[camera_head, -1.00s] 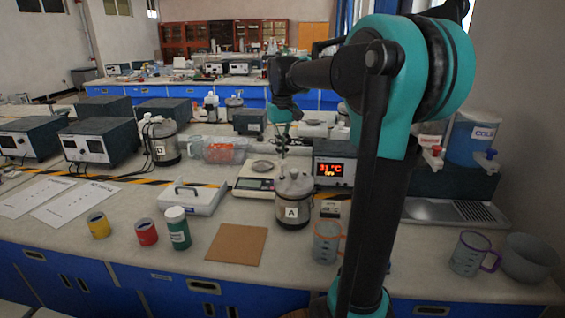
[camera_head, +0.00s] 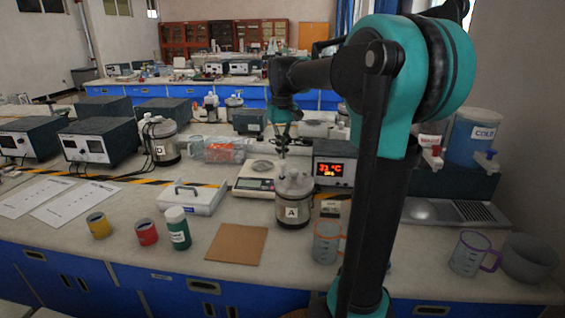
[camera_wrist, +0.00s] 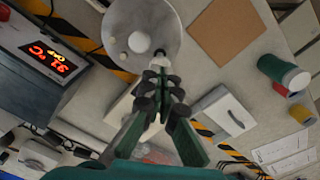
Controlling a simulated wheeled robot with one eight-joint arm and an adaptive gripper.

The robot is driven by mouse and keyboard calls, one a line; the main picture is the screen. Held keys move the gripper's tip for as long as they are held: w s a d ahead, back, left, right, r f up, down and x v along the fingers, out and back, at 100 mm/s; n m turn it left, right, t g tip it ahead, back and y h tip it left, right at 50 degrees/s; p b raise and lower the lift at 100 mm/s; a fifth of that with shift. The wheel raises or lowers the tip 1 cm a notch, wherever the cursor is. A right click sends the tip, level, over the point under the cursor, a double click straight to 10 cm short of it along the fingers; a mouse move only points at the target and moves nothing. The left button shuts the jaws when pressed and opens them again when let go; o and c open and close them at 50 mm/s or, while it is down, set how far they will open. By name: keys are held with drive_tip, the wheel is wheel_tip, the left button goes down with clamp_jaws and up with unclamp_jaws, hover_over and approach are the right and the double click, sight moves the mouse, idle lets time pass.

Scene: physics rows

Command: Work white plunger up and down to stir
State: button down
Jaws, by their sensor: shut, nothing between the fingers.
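The metal calorimeter marked A (camera_head: 293,212) stands upright on the bench beside the balance. In the wrist view its round grey lid (camera_wrist: 165,20) carries a white round knob (camera_wrist: 138,41), which looks like the plunger top. A smaller dark-ringed fitting (camera_wrist: 158,53) sits near the lid's edge. My gripper (camera_wrist: 162,78) is shut and empty, its fingertips close to that fitting in the picture; I cannot tell the gap in height. In the head view my gripper (camera_head: 283,150) hangs above and slightly behind the lid. The plunger's rod is hidden under the lid.
A balance (camera_head: 254,184) stands left of the calorimeter, and a temperature unit (camera_head: 333,170) with lit orange digits stands behind right. An orange-handled beaker (camera_head: 326,243) is at front right. A brown board (camera_head: 237,244) lies flat in front. A second calorimeter (camera_head: 160,142) stands further left.

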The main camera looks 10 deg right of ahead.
drive_tip(key=shift+f, duration=0.1)
idle(0.3)
drive_tip(key=shift+f, duration=0.7)
